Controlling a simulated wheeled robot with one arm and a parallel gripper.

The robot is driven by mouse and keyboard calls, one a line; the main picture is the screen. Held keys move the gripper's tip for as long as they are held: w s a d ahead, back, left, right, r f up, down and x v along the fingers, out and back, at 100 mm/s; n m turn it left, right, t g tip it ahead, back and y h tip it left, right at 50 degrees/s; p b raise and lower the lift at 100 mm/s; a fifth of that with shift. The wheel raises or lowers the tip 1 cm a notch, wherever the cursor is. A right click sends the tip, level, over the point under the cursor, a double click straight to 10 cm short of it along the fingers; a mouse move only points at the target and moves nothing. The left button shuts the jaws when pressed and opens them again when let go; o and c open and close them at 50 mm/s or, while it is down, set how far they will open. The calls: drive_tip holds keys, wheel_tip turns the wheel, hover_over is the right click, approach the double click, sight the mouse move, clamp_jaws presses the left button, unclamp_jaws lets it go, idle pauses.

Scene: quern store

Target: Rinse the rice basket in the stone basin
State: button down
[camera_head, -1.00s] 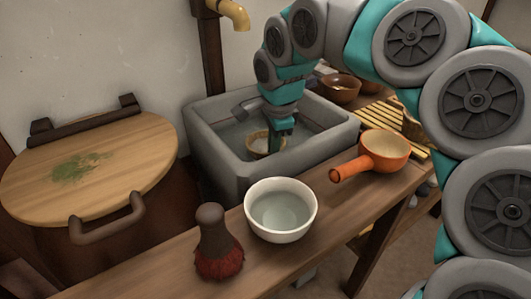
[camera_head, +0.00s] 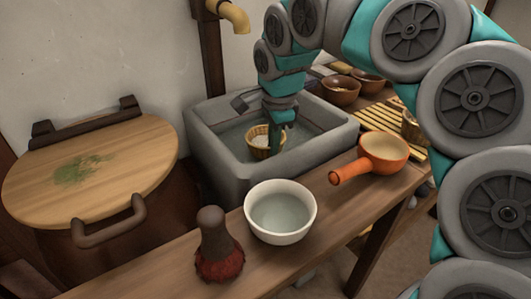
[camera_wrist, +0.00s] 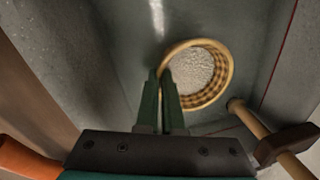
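The rice basket (camera_head: 259,145) is a small round woven basket holding pale grains, inside the grey stone basin (camera_head: 226,168). In the wrist view the basket (camera_wrist: 222,90) shows a tan rim and a checked weave around the white rice (camera_wrist: 192,71). My gripper (camera_head: 277,140) reaches down into the basin at the basket's right side. In the wrist view its two green fingers (camera_wrist: 161,82) are close together on the basket's rim. The basket's underside is hidden, so I cannot tell whether it touches the water.
A white bowl (camera_head: 281,229), a dark-handled red brush (camera_head: 220,262) and an orange pan (camera_head: 383,154) stand on the wooden bench in front. A lidded tub (camera_head: 110,160) is at left. A tap (camera_head: 235,16) hangs above the basin. Brown bowls (camera_head: 341,97) sit behind at right.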

wheel_tip(320, 180, up, 14)
drive_tip(key=shift+f, duration=0.15)
idle(1.3)
idle(2.0)
